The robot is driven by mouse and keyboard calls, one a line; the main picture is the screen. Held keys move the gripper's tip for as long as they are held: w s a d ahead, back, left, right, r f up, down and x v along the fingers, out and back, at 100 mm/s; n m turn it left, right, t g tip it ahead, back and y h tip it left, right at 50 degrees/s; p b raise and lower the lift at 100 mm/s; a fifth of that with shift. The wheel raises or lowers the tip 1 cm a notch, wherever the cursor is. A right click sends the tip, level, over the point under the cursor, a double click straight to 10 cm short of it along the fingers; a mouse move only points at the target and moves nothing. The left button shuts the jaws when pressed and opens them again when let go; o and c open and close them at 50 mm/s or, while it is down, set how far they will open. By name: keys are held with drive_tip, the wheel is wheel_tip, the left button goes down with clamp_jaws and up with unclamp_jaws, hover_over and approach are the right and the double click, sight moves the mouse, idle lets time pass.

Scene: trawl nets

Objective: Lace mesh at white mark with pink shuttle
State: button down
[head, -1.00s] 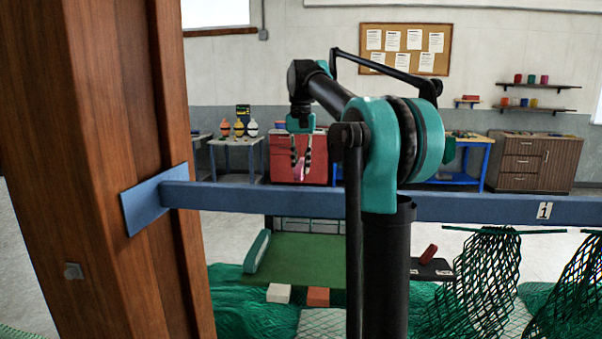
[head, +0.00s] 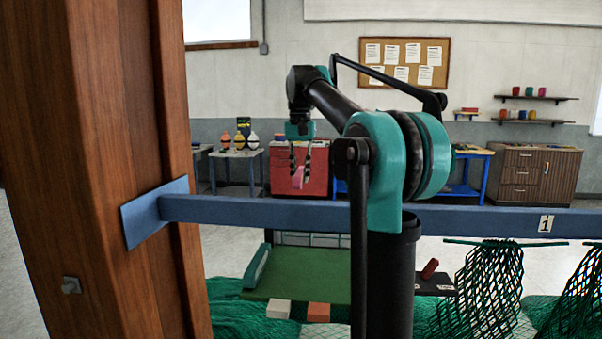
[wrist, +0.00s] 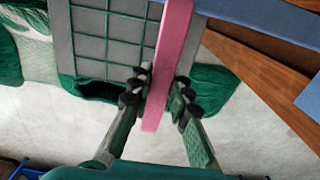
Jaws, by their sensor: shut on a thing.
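The pink shuttle (head: 298,178) is held between the fingers of my gripper (head: 301,165), above the blue beam in the head view. In the wrist view my gripper (wrist: 160,92) is shut on the pink shuttle (wrist: 168,60), which stretches up past the frame's top edge. Behind it in the wrist view is a grey panel with a green mesh grid (wrist: 108,38), apart from the fingers. Green netting (head: 480,290) hangs at the right in the head view. I cannot make out a white mark on the mesh.
A blue beam (head: 270,211) crosses the head view, fixed to a thick wooden post (head: 95,150) at the left. A green board (head: 310,275) lies below, with a white block (head: 278,309) and an orange block (head: 318,312) at its front. A red item (head: 430,268) lies right of my arm.

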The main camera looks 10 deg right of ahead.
drive_tip(key=s+a, duration=0.3)
drive_tip(key=s, duration=0.7)
drive_tip(key=s+a, duration=0.3)
drive_tip(key=s, duration=0.8)
drive_tip(key=shift+a, duration=0.4)
idle(0.4)
idle(0.4)
